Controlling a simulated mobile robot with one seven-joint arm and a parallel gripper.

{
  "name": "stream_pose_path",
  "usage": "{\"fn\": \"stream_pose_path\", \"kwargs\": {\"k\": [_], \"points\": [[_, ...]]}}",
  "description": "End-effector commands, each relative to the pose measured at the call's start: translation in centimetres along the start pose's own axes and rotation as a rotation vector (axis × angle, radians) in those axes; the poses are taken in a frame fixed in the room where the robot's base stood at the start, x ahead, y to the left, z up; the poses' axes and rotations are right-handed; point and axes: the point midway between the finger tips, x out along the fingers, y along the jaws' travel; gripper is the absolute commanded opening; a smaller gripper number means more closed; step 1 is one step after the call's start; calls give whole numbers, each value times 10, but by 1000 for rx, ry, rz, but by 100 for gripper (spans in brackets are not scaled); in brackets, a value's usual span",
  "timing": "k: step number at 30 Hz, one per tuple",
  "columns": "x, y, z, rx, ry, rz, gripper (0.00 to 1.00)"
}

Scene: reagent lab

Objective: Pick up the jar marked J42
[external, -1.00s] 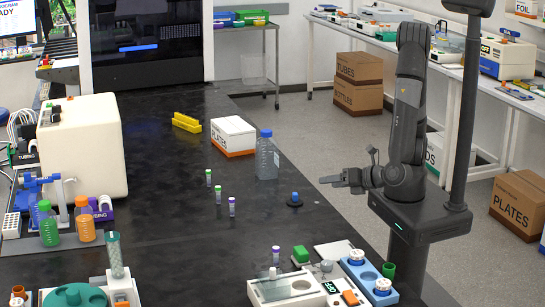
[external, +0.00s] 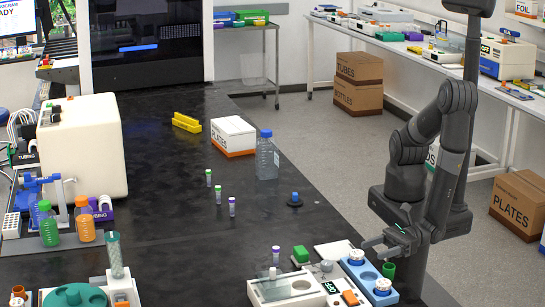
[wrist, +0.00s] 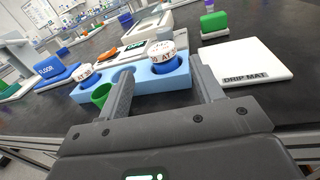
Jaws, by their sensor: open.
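A blue rack (external: 354,272) with round wells holds two white-topped jars at the table's front right edge. One jar (external: 356,257) is in the far well; in the wrist view this jar (wrist: 167,51) shows ahead, between the finger lines. The other jar (external: 383,286) is in the near well and is at the left in the wrist view (wrist: 82,72). The well between them looks empty. The lid print is too small to read as J42 on either. My gripper (external: 371,249) is open and empty, just beside the rack's far end.
A white drip mat (wrist: 245,60) lies right of the rack in the wrist view. A green cup (external: 388,270) stands beside the rack. A white instrument (external: 285,290) and a green block (external: 300,254) are close by. The dark tabletop (external: 180,220) farther left is mostly clear.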

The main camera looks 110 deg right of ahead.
Motion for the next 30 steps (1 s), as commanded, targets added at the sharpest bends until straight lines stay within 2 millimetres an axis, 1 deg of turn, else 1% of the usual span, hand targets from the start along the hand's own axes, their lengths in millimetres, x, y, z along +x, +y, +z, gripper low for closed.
{"fn": "stream_pose_path", "kwargs": {"k": [1, 3, 8, 15, 18, 26, 30], "points": [[8, -1, 0, 0, -1, -4, 60], [14, -1, 0, 0, -1, -2, 60], [26, -1, 1, 0, -1, -3, 60], [61, -4, 3, 0, -2, -4, 60], [69, -3, 3, -1, 0, -3, 60], [71, -3, 3, -1, 0, -2, 60], [71, -3, 3, 0, 0, -2, 49]]}}
